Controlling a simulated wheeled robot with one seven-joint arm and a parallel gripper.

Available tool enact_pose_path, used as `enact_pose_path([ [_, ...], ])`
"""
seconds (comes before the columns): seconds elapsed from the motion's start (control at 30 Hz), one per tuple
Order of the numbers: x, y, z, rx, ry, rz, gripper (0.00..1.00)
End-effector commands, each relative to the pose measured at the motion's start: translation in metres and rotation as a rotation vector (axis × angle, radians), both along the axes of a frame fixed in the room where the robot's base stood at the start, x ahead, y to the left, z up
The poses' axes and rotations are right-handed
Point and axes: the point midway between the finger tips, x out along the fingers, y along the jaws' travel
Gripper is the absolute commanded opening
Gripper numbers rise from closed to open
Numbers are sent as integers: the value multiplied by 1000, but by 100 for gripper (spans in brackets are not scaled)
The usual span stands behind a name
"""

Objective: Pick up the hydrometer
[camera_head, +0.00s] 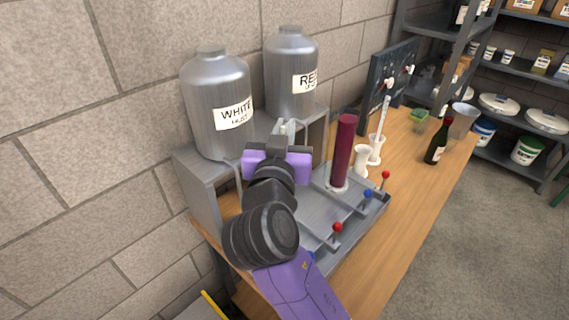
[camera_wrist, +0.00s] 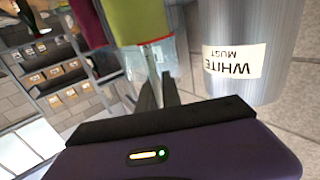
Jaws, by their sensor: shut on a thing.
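My gripper (camera_head: 285,128) is in front of the shelf under the two steel tanks, its fingers pointing away from the head camera. In the wrist view, which is upside down, the fingers (camera_wrist: 158,86) are shut on the thin stem of the hydrometer (camera_wrist: 151,62). The stem runs into a clear glass jar (camera_wrist: 170,58) with yellow-green content (camera_wrist: 140,20) and a red line at its edge. How deep the hydrometer sits is unclear. In the head view, my gripper and arm hide the hydrometer and this jar.
The WHITE tank (camera_head: 215,95) and the RED tank (camera_head: 291,70) stand behind. A dark red cylinder (camera_head: 344,150) stands right of my gripper on a grey tray (camera_head: 318,208) with red and blue knobs. A bottle (camera_head: 438,143) stands farther right on the wooden bench (camera_head: 405,195).

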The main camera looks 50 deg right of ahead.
Motion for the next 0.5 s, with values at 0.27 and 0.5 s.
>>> enact_pose_path([
  [0.27, 0, 0, 32, 1, -7, 0, 0],
  [0.5, 0, 0, 84, 1, -10, 0, 0],
])
